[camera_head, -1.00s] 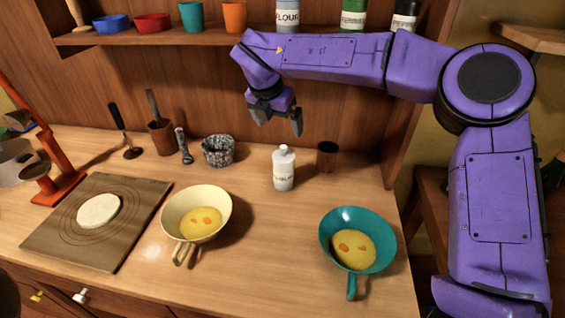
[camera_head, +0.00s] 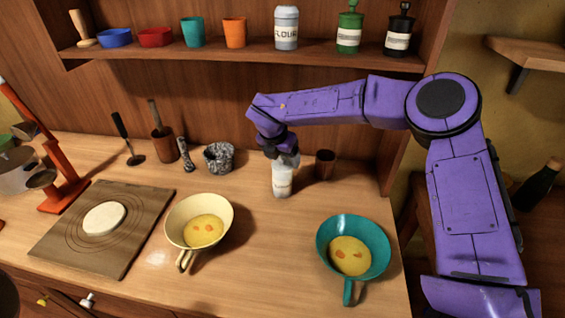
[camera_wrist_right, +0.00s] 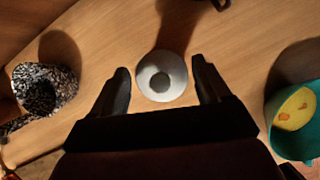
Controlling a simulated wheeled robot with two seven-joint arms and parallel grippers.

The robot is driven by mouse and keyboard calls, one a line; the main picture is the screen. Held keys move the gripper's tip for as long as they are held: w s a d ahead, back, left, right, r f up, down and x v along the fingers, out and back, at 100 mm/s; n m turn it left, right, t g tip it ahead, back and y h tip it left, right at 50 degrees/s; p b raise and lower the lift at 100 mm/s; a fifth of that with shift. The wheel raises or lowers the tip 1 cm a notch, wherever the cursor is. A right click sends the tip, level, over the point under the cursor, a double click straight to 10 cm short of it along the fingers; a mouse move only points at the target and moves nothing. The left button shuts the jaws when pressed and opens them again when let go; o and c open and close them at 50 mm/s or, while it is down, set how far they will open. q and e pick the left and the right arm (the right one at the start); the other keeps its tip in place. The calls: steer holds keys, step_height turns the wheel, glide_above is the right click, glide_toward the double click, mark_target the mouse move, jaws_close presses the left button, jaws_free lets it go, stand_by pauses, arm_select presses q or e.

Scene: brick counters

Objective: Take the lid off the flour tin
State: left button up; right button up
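A pale tin with a label (camera_head: 282,181) stands upright on the counter; its lettering is too small to read surely. Its round lid with a grey knob shows from above in the right wrist view (camera_wrist_right: 150,89). My right gripper (camera_head: 280,152) is over the tin's top and hides most of the lid in the head view. In the wrist view its two fingers (camera_wrist_right: 160,68) are open, one on each side of the lid, with gaps. Contact is not visible. Another tin labelled FLOUR (camera_head: 286,30) stands on the shelf. My left gripper is not in view.
A cream pan (camera_head: 180,220) and a teal pan (camera_head: 337,228) hold yellow food in front. The shelf (camera_head: 150,46) overhangs behind.

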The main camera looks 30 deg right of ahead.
steer(key=c, duration=0.6)
steer(key=shift+o, duration=0.2)
steer(key=shift+r, duration=0.1)
